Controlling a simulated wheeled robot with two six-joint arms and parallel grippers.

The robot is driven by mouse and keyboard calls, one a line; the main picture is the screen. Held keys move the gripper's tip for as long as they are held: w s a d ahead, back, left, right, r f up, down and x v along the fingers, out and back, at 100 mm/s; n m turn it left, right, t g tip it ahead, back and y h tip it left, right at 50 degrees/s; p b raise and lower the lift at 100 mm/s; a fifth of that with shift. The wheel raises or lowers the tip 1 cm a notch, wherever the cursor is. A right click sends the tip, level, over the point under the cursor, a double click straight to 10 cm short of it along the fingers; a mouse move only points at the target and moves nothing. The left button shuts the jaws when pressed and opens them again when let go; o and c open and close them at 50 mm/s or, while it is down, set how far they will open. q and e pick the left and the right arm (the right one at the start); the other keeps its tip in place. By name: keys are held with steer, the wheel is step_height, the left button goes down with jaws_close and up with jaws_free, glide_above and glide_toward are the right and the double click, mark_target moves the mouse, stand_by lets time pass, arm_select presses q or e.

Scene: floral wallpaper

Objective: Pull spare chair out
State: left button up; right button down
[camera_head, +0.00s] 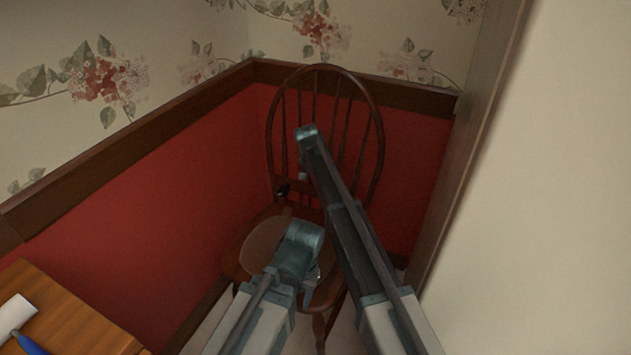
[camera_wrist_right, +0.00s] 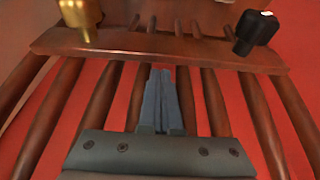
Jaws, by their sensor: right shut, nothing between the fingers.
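The spare chair is a dark brown wooden chair (camera_head: 376,125) with a hooped spindle back, standing in the corner in the head view. Its seat (camera_head: 262,243) is partly covered by my arms. In the right wrist view its spindles (camera_wrist_right: 88,115) and a wooden crosspiece (camera_wrist_right: 170,48) fill the picture. My right gripper (camera_wrist_right: 162,100) is shut and empty, its fingers pointing at the spindles below the crosspiece. I cannot tell whether they touch. In the head view my right arm crosses in front of the chair back. My left arm reaches over the seat; its gripper is hidden.
Red panelling (camera_head: 150,230) with a dark rail closes in behind and left of the chair. A pale wall edge (camera_head: 545,200) stands close on the right. A wooden tabletop (camera_head: 70,315) is at lower left. A gold object (camera_wrist_right: 80,15) and a black object (camera_wrist_right: 255,32) show near the crosspiece.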

arm_select(q)
steer(key=shift+f, duration=0.5)
arm_select(e)
steer(key=shift+w+f, duration=0.2)
steer(key=shift+f, duration=0.35)
steer(key=shift+s, duration=0.1)
